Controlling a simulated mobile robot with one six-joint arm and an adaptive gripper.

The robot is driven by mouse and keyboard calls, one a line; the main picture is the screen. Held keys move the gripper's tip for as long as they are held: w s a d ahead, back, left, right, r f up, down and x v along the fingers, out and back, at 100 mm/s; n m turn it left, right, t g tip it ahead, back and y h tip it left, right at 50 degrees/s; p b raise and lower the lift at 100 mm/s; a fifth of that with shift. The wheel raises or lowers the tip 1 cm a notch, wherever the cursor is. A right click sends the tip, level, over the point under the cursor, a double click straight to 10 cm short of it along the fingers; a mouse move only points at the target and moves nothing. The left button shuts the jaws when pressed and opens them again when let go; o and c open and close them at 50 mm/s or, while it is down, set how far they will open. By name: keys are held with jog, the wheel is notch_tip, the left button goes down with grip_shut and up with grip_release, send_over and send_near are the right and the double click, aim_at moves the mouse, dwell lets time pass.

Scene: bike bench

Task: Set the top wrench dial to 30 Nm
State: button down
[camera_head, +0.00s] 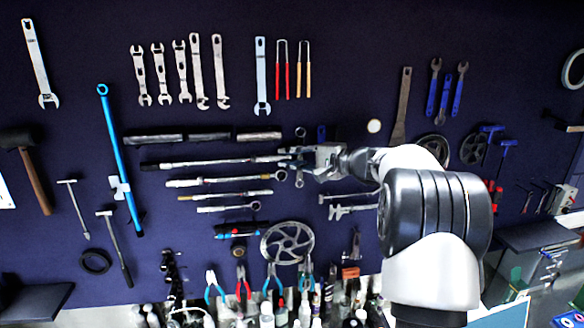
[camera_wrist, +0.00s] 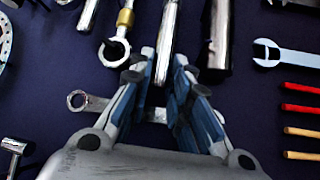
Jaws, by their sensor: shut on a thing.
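The top wrench (camera_head: 215,162) is a long silver bar hung level on the dark board, above several similar wrenches. My gripper (camera_head: 288,160) is at its right end. In the wrist view the silver end of the top wrench (camera_wrist: 166,34) runs down between my gripper's blue-grey fingers (camera_wrist: 165,68), which are shut on it. No dial marking or number can be read in either view.
A wrench with a brass collar and ring end (camera_wrist: 121,22) hangs close on one side, and a thick silver tube (camera_wrist: 219,35) on the other. A small ring spanner (camera_wrist: 90,102) lies near the fingers. Red-handled tools (camera_head: 281,70) hang above.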

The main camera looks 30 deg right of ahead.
jog(key=shift+f+n+t+b, duration=0.4)
jog(key=shift+t+b, duration=0.1)
jog(key=shift+b, duration=2.05)
jog(key=shift+r+y+b, duration=0.2)
jog(key=shift+y+b, duration=0.1)
jog(key=shift+b, duration=0.45)
jog(key=shift+r, duration=0.1)
jog(key=c, duration=1.8)
grip_release()
jog(key=v, duration=1.2)
jog(key=shift+s+a+f, duration=0.1)
jog(key=shift+f, duration=0.1)
